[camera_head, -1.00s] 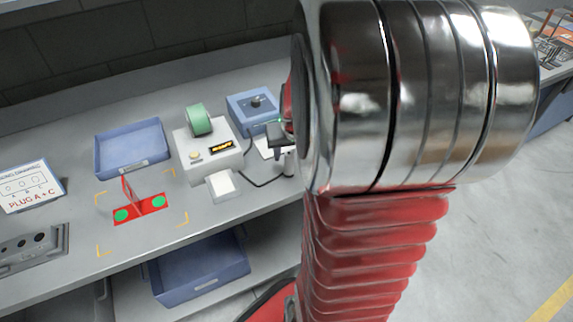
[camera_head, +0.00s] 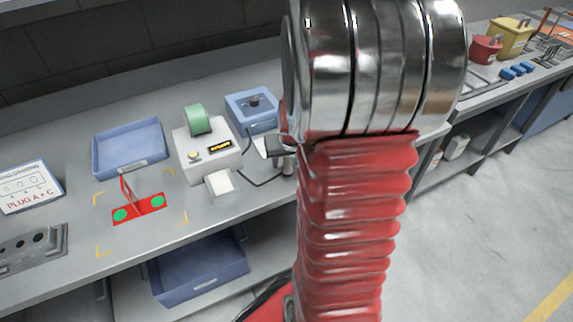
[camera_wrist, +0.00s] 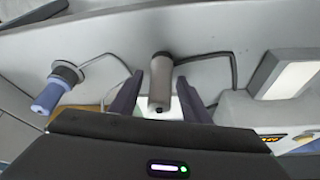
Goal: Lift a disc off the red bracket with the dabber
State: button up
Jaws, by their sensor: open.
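The red bracket (camera_head: 151,207) lies on the bench with an upright red plate and two green discs, a left one (camera_head: 120,215) and a right one (camera_head: 158,201). In the wrist view my gripper (camera_wrist: 158,98) is open, its dark fingers either side of a grey-brown corded cylinder (camera_wrist: 160,82). I cannot tell whether they touch it. A blue-handled corded tool (camera_wrist: 50,94) stands to its left in that view. I cannot tell for sure which of the two is the dabber. In the head view my arm hides most of the gripper.
A grey machine with a green roll (camera_head: 208,150) stands beside the gripper, with a blue control box (camera_head: 252,108) behind. An empty blue tray (camera_head: 128,147) lies behind the bracket. A grey block with holes (camera_head: 33,246) and a sign (camera_head: 28,188) are at left. Cords run over the bench.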

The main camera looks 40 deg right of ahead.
grip_shut()
dwell(0.5)
jog(key=shift+r, duration=0.1)
notch_tip(320, 180, up, 10)
jog(key=shift+f, duration=0.1)
dwell(0.5)
dwell(0.4)
jog(key=c, duration=0.7)
grip_release()
jog(key=shift+c, duration=1.1)
